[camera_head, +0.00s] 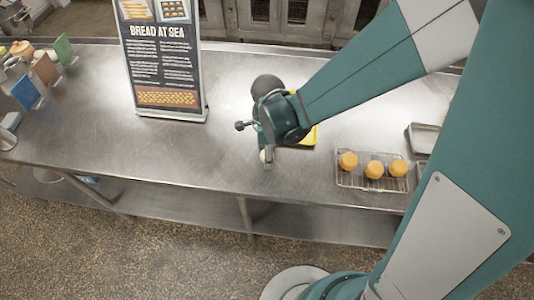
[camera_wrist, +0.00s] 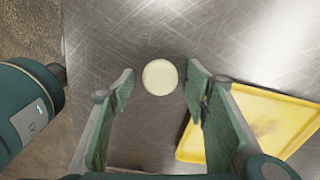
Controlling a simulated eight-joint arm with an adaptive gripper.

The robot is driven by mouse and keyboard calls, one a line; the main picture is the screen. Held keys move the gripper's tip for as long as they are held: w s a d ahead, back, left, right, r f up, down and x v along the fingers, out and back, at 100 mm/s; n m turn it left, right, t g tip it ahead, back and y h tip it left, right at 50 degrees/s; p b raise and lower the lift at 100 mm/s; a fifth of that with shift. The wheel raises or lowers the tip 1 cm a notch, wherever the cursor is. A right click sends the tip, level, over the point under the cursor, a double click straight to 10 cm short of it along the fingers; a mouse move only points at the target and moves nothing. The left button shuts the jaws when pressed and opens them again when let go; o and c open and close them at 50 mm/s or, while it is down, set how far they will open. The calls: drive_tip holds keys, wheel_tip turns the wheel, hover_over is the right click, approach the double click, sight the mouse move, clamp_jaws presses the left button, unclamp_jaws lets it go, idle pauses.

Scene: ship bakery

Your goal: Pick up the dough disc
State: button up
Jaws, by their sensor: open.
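The dough disc (camera_wrist: 160,77) is a pale cream round piece lying flat on the steel counter. In the wrist view it shows between and slightly beyond the two fingertips of my gripper (camera_wrist: 160,84). The fingers are apart and nothing is held between them. In the head view my gripper (camera_head: 266,158) hangs over the counter near its front edge. Only a small pale part of the disc (camera_head: 263,156) shows there, beside the fingers; the rest is hidden behind them.
A yellow tray (camera_wrist: 292,104) lies right of the disc, close to the right finger. A wire rack (camera_head: 352,183) with three orange-brown buns stands further right. A "Bread at Sea" sign (camera_head: 160,60) stands at back left. The counter's left middle (camera_head: 80,125) is clear.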

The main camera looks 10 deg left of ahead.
drive_tip(key=shift+c, duration=0.6)
drive_tip(key=c, duration=0.9)
drive_tip(key=shift+o, duration=0.2)
drive_tip(key=shift+r, duration=0.15)
wheel_tip(320, 180, up, 10)
drive_tip(key=shift+p, duration=0.35)
